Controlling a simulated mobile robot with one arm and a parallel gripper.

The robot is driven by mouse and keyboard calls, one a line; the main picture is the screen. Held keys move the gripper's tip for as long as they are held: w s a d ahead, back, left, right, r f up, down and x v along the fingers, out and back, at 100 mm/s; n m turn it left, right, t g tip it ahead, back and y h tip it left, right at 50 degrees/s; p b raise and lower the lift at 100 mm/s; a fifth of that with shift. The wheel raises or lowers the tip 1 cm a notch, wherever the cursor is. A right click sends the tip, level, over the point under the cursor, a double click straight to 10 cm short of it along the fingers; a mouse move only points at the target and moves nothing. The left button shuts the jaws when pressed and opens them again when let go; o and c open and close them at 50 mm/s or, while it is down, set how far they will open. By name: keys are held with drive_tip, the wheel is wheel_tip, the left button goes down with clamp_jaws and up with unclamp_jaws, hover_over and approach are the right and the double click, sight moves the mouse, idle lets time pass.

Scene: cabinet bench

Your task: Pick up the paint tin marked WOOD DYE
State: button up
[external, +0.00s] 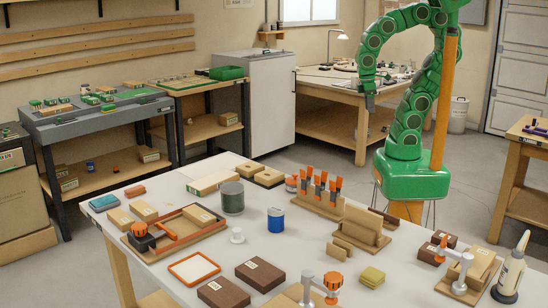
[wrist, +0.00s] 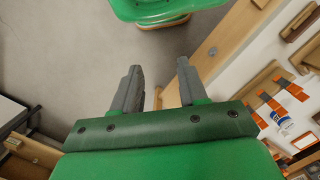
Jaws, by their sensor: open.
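A small blue tin (external: 275,220) with a pale top stands upright on the white bench; I cannot read any marking on it. A dark grey-green cylindrical container (external: 232,198) stands to its left, also with no readable lettering. I cannot tell which, if either, is marked WOOD DYE. My gripper (external: 370,102) hangs high behind the bench, to the right of the tins and well apart from them. In the wrist view its fingers (wrist: 158,70) are apart with nothing between them, above the floor. A small blue-and-white item (wrist: 286,123) shows at right, too small to identify.
On the bench (external: 140,257), a rack of orange-handled tools (external: 318,193), a wooden tray (external: 180,240), dark boxes (external: 223,294), wooden blocks (external: 365,225) and a glue bottle (external: 510,272) crowd around the tins. A small white knob-like piece (external: 237,236) stands between and in front of them.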

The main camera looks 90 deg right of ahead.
drive_tip(key=shift+o, duration=0.4)
drive_tip(key=o, duration=1)
drive_tip(key=shift+w, duration=0.1)
